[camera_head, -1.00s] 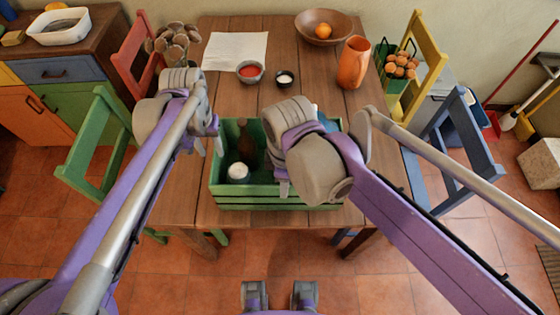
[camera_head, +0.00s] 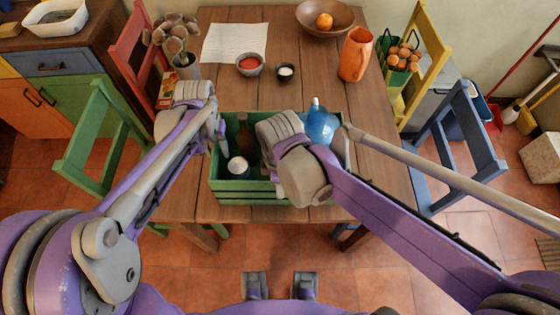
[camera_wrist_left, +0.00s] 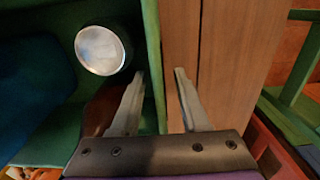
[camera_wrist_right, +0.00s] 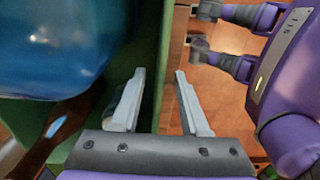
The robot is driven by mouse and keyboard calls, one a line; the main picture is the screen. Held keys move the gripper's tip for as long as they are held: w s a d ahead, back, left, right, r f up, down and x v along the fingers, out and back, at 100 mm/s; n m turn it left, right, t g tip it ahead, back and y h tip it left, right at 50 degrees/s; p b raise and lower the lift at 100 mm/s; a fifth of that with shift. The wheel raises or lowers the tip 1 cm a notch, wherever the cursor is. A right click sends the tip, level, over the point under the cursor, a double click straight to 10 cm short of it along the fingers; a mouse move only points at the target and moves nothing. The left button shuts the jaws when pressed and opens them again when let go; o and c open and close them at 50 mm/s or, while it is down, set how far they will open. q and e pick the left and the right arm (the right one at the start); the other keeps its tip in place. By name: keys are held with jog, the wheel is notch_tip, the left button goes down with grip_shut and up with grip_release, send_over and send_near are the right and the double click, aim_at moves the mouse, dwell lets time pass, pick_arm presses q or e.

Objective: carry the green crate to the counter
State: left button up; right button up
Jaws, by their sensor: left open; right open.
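The green crate (camera_head: 228,192) stands on the front part of the wooden table. It holds a white-topped jar (camera_head: 238,167), a blue bottle (camera_head: 320,124) and a brown bottle, partly hidden by my right arm. My left gripper (camera_head: 218,140) is open at the crate's left wall; in the left wrist view its fingers (camera_wrist_left: 159,74) lie on either side of that green wall (camera_wrist_left: 152,45), with the jar (camera_wrist_left: 102,50) inside. My right gripper (camera_head: 278,186) is open at the near wall; in the right wrist view its fingers (camera_wrist_right: 159,72) lie on either side of that wall (camera_wrist_right: 149,40). Contact cannot be told.
Farther back on the table (camera_head: 285,30) are a paper sheet (camera_head: 235,43), two small bowls, an orange pitcher (camera_head: 354,60) and a fruit bowl (camera_head: 325,18). A green chair (camera_head: 95,140) stands left, a blue chair (camera_head: 465,150) right. Open tiled floor lies in front.

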aim_at(219, 157)
pick_arm(q)
jog(key=shift+f, duration=1.8)
pick_arm(e)
jog(key=shift+f, duration=1.8)
pick_arm(q)
jog(key=shift+c, duration=0.3)
pick_arm(e)
jog(key=shift+c, duration=0.3)
pick_arm(q)
grip_shut()
pick_arm(e)
grip_shut()
